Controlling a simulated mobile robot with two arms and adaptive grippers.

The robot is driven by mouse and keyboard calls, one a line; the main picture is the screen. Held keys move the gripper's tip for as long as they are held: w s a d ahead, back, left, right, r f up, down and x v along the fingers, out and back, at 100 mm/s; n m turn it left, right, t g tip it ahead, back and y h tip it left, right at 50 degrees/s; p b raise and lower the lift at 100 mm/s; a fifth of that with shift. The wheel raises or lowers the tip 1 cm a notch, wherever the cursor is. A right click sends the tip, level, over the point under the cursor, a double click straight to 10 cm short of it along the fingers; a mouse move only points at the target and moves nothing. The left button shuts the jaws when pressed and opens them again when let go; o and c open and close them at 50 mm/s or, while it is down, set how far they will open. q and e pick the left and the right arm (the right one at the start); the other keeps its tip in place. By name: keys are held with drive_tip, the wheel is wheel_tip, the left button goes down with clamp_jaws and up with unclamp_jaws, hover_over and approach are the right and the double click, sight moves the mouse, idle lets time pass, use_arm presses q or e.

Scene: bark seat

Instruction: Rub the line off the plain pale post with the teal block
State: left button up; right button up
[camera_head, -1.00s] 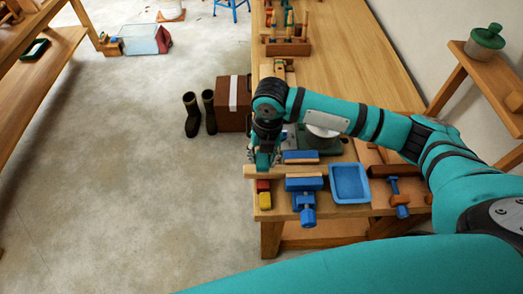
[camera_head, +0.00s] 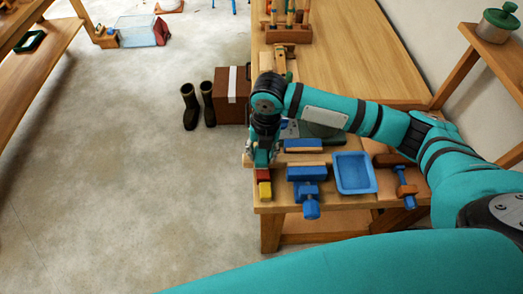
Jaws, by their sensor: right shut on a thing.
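A pale wooden post (camera_head: 306,159) lies level between the blue jaws of a vise (camera_head: 307,174) at the near end of the bench. Its left part is largely hidden by my right gripper, and I cannot make out a line on it. My right gripper (camera_head: 260,158) points down at the post's left end. It is shut on what looks like the teal block, mostly hidden and close in colour to the gripper. I cannot tell whether the block touches the post. My left gripper is not in view.
A red block (camera_head: 263,175) and a yellow block (camera_head: 265,190) sit just below the gripper. A blue tray (camera_head: 354,173) and another blue clamp (camera_head: 406,188) lie to the right. Boots (camera_head: 199,105) and a brown box (camera_head: 231,95) stand on the floor left of the bench.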

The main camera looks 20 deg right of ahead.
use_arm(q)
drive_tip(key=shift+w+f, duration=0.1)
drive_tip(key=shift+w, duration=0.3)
use_arm(e)
drive_tip(key=shift+f, duration=0.6)
drive_tip(key=shift+w, duration=0.15)
